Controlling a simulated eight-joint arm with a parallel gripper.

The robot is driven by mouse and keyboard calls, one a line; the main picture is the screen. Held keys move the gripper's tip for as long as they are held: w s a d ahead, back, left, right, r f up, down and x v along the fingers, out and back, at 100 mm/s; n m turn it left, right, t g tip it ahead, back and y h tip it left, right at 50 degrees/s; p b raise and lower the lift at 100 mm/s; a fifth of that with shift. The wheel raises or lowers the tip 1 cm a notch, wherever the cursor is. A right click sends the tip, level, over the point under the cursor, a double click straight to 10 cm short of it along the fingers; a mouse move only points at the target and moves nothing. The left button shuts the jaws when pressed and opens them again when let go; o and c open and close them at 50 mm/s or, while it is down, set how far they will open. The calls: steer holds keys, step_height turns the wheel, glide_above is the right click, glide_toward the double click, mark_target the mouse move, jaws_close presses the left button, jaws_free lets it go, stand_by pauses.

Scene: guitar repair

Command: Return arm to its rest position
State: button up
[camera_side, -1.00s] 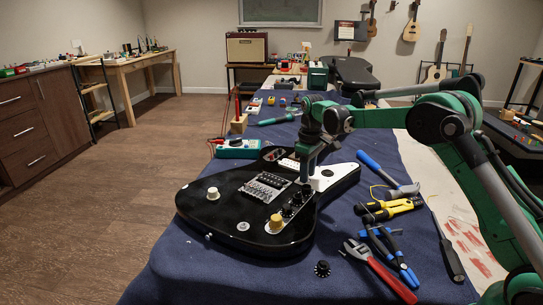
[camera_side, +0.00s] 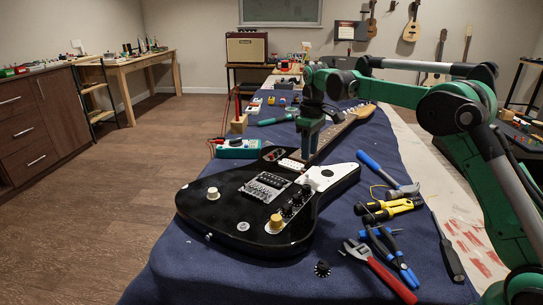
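My gripper (camera_side: 309,152) hangs pointing down above the guitar, near where the neck meets the body. Its fingers are small and dark here, and I cannot tell whether they are open or shut. No held object shows. The black electric guitar (camera_side: 225,205) lies on the blue cloth with its neck (camera_side: 345,127) pointing away to the upper right. Its body has a white knob (camera_side: 213,193), a yellow knob (camera_side: 276,222) and several black knobs. Part of the neck is hidden behind my gripper.
Hammer (camera_side: 385,172), yellow-handled pliers (camera_side: 390,209), red wrench (camera_side: 378,268), blue pliers (camera_side: 392,257) and a screwdriver (camera_side: 449,250) lie right of the guitar. A loose black knob (camera_side: 322,268) lies in front. A teal multimeter (camera_side: 238,148) is at left.

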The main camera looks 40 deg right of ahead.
steer(key=shift+r, duration=0.35)
steer(key=shift+s+a+r, duration=0.1)
steer(key=shift+a+r, duration=0.05)
steer(key=shift+r, duration=0.05)
steer(key=s+a+r+m+t, duration=0.1)
steer(key=s+a+r+t, duration=0.2)
steer(key=s+a+r, duration=0.25)
steer(key=s+a+f+m+t, duration=0.1)
steer(key=s+a+f+t, duration=0.1)
steer(key=s, duration=0.4)
steer(key=s+a+f+m+t, duration=0.1)
steer(key=s+a+f+t, duration=0.1)
steer(key=s, duration=0.4)
steer(key=shift+s+a+f, duration=0.25)
steer(key=shift+a+f, duration=0.05)
steer(key=shift+a, duration=0.55)
